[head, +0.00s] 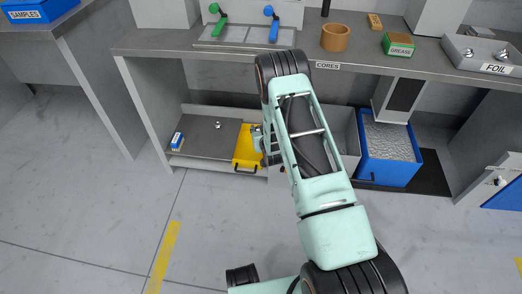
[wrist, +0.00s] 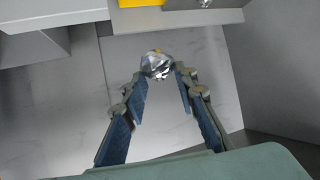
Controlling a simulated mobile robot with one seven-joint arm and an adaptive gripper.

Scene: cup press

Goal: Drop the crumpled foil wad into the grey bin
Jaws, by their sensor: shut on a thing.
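The crumpled foil wad (wrist: 157,63) is silver and faceted. My gripper (wrist: 159,75) is shut on it, with the wad at the fingertips in the wrist view. The grey bin (head: 349,132) shows partly to the right of my arm under the bench.
A second shiny lump (head: 217,125) lies on the low shelf tray, near a small blue-and-white box (head: 177,140) and a yellow container (head: 246,149). A blue bin (head: 389,168) of grey granules stands at right. The bench top (head: 240,58) overhangs.

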